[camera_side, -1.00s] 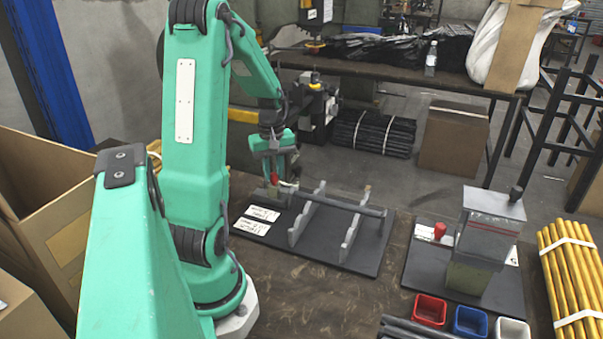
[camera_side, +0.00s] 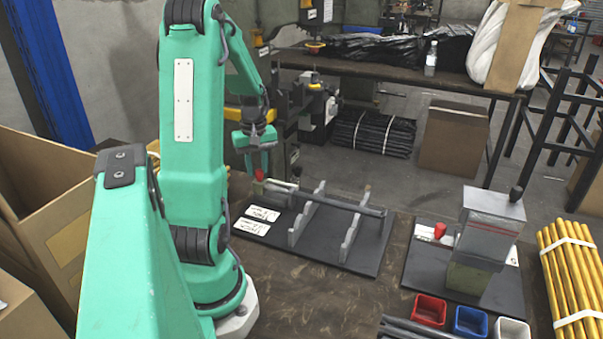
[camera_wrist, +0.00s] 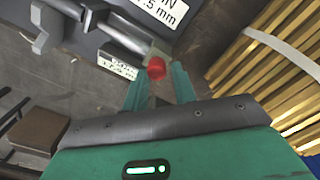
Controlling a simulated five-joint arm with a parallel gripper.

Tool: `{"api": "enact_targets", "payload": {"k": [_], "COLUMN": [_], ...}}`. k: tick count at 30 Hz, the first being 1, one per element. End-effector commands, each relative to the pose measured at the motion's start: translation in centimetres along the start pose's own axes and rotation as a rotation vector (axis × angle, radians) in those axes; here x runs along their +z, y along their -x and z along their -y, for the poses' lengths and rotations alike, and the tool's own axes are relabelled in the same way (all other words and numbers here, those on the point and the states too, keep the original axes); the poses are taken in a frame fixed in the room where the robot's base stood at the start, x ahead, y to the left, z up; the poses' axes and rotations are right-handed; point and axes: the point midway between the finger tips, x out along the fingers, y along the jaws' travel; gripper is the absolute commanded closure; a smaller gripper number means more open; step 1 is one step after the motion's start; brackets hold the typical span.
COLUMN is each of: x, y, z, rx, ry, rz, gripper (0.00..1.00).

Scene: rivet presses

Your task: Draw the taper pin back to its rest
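The taper pin's red knob (camera_side: 259,175) sits at the left end of the black fixture base, on a small greenish block (camera_side: 256,187). A pale shank (camera_side: 281,185) runs right from it toward a long grey rod (camera_side: 345,204) lying across two notched grey supports. My gripper (camera_side: 257,162) hangs just above the knob, apart from it, with nothing held. In the wrist view, my gripper's fingers (camera_wrist: 159,84) are spread apart, and the red knob (camera_wrist: 156,69) shows beyond and between the fingertips. The pin's tip is hidden.
White label plates (camera_side: 257,214) lie on the base by the pin. At right stand a grey press (camera_side: 489,230) with another red knob (camera_side: 439,231), and red, blue and white bins (camera_side: 470,321). A cardboard box (camera_side: 40,200) is at left. The brown bench between is clear.

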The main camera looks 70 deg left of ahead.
Motion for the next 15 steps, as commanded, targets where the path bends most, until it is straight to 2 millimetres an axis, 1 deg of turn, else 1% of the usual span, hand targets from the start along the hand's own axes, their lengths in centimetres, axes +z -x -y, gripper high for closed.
{"api": "enact_targets", "payload": {"k": [1,2,3,11,15], "x": [-0.08,-0.07,-0.04,0.07,0.04], "y": [0.03,0.02,0.02,0.02,0.45], "z": [0.07,0.06,0.05,-0.01,-0.05], "rx": [0.001,0.0,0.0,-0.001,0.0], "ry": [0.003,0.003,0.002,-0.001,-0.001], "rz": [-0.001,-0.001,0.0,0.001,0.0], "gripper": [0.64,0.58,0.57,0.57,0.57]}}
